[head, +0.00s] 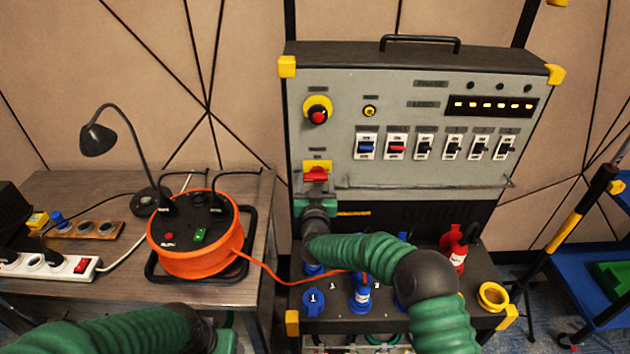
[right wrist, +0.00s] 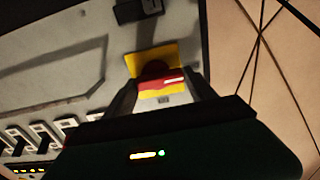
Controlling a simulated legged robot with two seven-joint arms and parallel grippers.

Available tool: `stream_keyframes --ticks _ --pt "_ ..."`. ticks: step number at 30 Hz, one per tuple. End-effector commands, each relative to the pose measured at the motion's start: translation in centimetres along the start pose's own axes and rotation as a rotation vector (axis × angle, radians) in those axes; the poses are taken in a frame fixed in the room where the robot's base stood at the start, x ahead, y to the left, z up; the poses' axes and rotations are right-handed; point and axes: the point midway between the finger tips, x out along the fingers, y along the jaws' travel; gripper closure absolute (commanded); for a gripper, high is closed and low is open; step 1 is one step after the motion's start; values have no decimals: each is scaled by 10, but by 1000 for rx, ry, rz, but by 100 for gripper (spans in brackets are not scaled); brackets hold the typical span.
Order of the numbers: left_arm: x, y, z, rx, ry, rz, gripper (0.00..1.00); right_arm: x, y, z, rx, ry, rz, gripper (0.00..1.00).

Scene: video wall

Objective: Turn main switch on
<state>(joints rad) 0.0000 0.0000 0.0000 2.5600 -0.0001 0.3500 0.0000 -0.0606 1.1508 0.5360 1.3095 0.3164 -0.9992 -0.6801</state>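The main switch (head: 316,173) is a red rotary handle on a yellow plate, at the lower left of the grey panel. Its red handle lies level in the head view. My right gripper (head: 316,191) is just below and in front of it. In the right wrist view, the red handle (right wrist: 160,82) sits between the two fingertips of my right gripper (right wrist: 163,88), one finger on each side. The fingers are apart; I cannot tell whether they touch the handle. Of my left gripper (head: 226,342) only a green part shows at the bottom edge; its fingers are hidden.
Above the main switch is a red emergency button (head: 318,116) on yellow. A row of rocker switches (head: 424,147) runs to the right. An orange cable reel (head: 196,250) and a power strip (head: 48,266) lie on the left table. Blue sockets (head: 313,301) sit below my right arm.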

Motion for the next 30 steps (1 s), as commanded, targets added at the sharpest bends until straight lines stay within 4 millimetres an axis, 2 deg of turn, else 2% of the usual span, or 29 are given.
stream_keyframes --ticks 1,8,20,30 --pt "0 0 0 0 0 0 34 0 -2 0 0 0 -4 47" --pt "0 0 0 0 0 0 34 0 -3 0 0 -1 -5 77" --pt "8 0 2 0 0 0 34 0 -2 2 75 -1 -4 77" --pt "32 0 8 0 0 0 34 -1 0 3 333 0 -4 77"
